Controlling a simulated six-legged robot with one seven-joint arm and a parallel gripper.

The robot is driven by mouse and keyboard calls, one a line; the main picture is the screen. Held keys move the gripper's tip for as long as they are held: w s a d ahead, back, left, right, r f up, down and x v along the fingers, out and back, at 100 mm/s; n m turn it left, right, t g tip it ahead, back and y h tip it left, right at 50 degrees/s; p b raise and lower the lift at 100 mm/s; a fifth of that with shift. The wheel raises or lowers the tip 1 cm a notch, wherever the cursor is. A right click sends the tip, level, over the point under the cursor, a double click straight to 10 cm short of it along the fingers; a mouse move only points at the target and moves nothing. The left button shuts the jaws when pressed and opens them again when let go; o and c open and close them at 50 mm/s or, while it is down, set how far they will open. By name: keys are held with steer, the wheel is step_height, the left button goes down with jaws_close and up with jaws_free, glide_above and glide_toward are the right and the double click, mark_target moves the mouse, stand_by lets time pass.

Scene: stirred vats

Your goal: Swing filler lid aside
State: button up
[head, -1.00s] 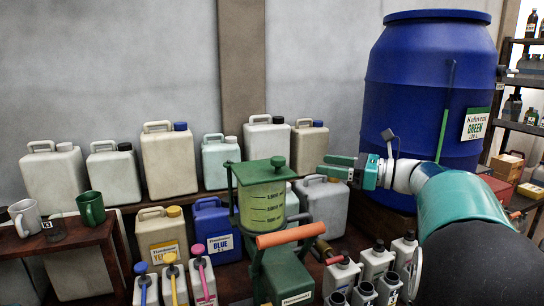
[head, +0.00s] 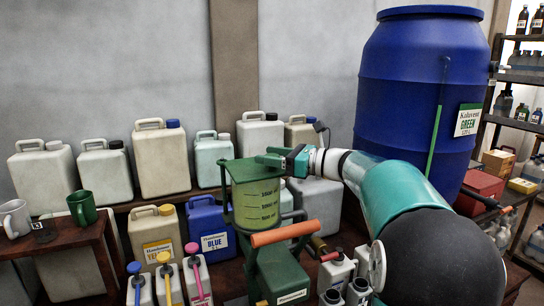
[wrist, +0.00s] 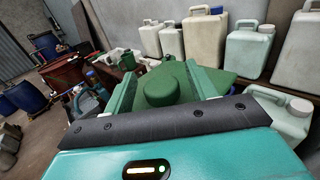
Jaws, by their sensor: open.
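The filler (head: 258,203) is a clear measuring vessel with yellow-green liquid in a green frame with an orange-handled lever. Its flat green lid (head: 238,166) lies over the top of the vessel. In the wrist view the lid (wrist: 212,80) fills the middle, with its round green knob (wrist: 162,88) between my two fingers. My gripper (head: 268,158) is open at the lid's top right in the head view, and it also shows in the wrist view (wrist: 160,80). The fingers flank the knob with gaps visible. In the head view the fingers hide the knob.
A large blue drum (head: 415,95) labelled GREEN stands behind my arm. Several canisters line the shelf behind the filler, with a yellow-labelled canister (head: 160,238) and a blue canister (head: 212,232) to its left. Pump bottles (head: 198,280) stand in front. A green mug (head: 82,207) sits far left.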

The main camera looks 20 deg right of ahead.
jaws_close()
